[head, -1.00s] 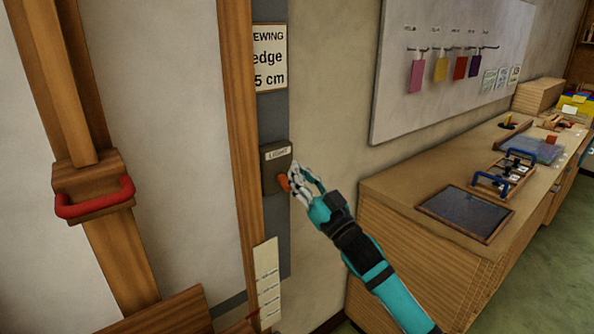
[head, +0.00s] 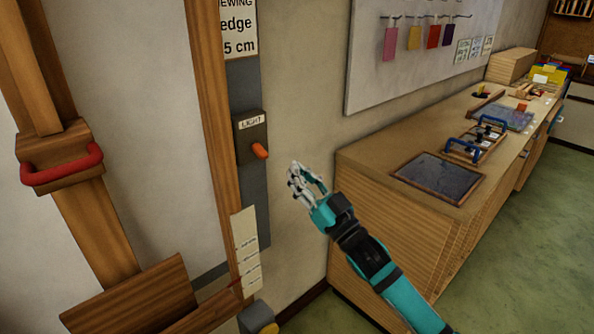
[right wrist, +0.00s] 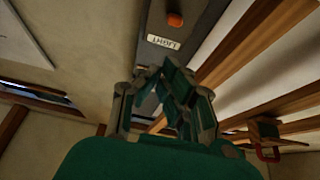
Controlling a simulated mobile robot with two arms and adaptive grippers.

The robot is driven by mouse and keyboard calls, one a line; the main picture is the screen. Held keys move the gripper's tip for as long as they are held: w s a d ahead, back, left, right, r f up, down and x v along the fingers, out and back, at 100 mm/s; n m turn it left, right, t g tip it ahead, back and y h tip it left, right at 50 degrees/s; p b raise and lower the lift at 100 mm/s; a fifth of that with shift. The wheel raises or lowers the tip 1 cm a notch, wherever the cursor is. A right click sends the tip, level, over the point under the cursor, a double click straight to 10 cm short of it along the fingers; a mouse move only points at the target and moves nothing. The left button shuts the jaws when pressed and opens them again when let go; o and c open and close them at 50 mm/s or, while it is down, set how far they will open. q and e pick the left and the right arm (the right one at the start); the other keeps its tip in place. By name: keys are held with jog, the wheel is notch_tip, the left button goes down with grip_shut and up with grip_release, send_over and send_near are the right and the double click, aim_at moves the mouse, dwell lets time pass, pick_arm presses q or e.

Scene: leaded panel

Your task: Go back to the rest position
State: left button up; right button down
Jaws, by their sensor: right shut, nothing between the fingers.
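My right gripper (head: 298,180) is shut and empty, in front of the bare wall to the right of the light switch. It also shows in the right wrist view (right wrist: 170,75), fingers together. The light switch box (head: 247,126) is dark grey with a LIGHT label and an orange lever (head: 260,151). A clear gap separates the gripper from the lever. In the right wrist view the orange lever (right wrist: 175,19) shows beyond the fingertips. My left gripper is not in view.
A wooden bench (head: 365,160) stands on the right, close to my right forearm, with a dark panel (head: 438,177) and blue-handled frame (head: 470,148) on top. A wooden post with a red handle (head: 62,167) stands at left. Green floor (head: 545,230) is clear at right.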

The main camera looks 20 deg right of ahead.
jog(key=w+d+f+m+g+h, duration=0.1)
jog(key=d+f+g+h, duration=0.15)
jog(key=f, duration=1.05)
jog(key=w+d+f+m+g+h, duration=0.1)
jog(key=f+m+g+h, duration=0.15)
jog(key=f, duration=0.95)
jog(key=s+f+g+h, duration=0.15)
jog(key=s+f, duration=0.25)
jog(key=f, duration=0.4)
jog(key=s+d+f+g, duration=0.1)
jog(key=s+f+g, duration=0.15)
jog(key=f, duration=0.55)
jog(key=s+f+g+h, duration=0.1)
jog(key=s+f, duration=0.3)
jog(key=f, duration=0.3)
jog(key=s+a+f+g, duration=0.1)
jog(key=s+f+g, duration=0.4)
jog(key=s+f, duration=1.35)
jog(key=s+a+f+n+g, duration=0.1)
jog(key=s+f+g, duration=0.2)
jog(key=s, duration=0.9)
jog(key=s+a+f+n+g, duration=0.1)
jog(key=s+a+f+g, duration=0.1)
jog(key=s, duration=1.1)
notch_tip(320, 180, down, 2)
jog(key=shift+a+f+g, duration=0.2)
jog(key=shift+f+g, duration=0.05)
jog(key=shift+g, duration=0.25)
